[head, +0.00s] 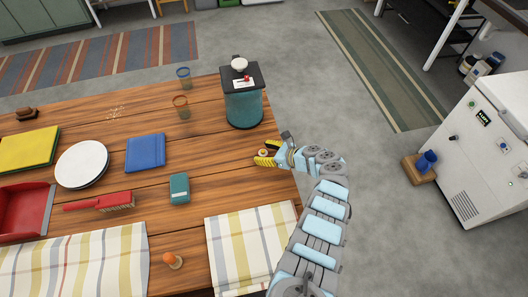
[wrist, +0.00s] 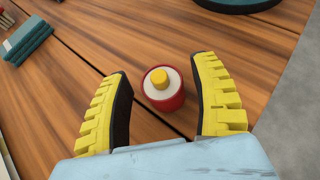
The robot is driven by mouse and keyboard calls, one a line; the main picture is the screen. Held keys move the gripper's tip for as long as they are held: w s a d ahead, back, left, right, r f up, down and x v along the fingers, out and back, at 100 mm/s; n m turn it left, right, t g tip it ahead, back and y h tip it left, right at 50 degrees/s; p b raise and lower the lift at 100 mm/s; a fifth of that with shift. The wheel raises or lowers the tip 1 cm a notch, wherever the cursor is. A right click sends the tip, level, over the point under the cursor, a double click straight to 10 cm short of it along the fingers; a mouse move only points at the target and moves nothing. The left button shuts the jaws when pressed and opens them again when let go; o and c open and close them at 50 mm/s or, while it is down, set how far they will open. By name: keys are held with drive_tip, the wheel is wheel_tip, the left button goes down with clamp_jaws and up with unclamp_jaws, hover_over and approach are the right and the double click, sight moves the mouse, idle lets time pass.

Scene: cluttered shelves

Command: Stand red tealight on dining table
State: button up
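The red tealight (wrist: 164,98) has a red cup, a cream top and a yellow centre. It stands upright on the wooden dining table (head: 222,187), near the table's right edge. My gripper (wrist: 161,72) is open, with one yellow finger on each side of the tealight. A gap shows between the tealight and each finger, and nothing is held. In the head view my gripper (head: 266,153) is low by the table's right edge, with the small tealight (head: 263,153) partly visible between the fingers.
A teal block (head: 179,188), a blue book (head: 145,152) and a checked cloth (head: 250,245) lie to the left and front. Bare table surrounds the tealight.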

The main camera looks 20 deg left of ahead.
drive_tip(key=shift+r, duration=0.1)
drive_tip(key=shift+r, duration=0.2)
drive_tip(key=p+v, duration=0.4)
drive_tip(key=v, duration=0.8)
drive_tip(key=shift+p, duration=0.4)
drive_tip(key=shift+f, duration=0.1)
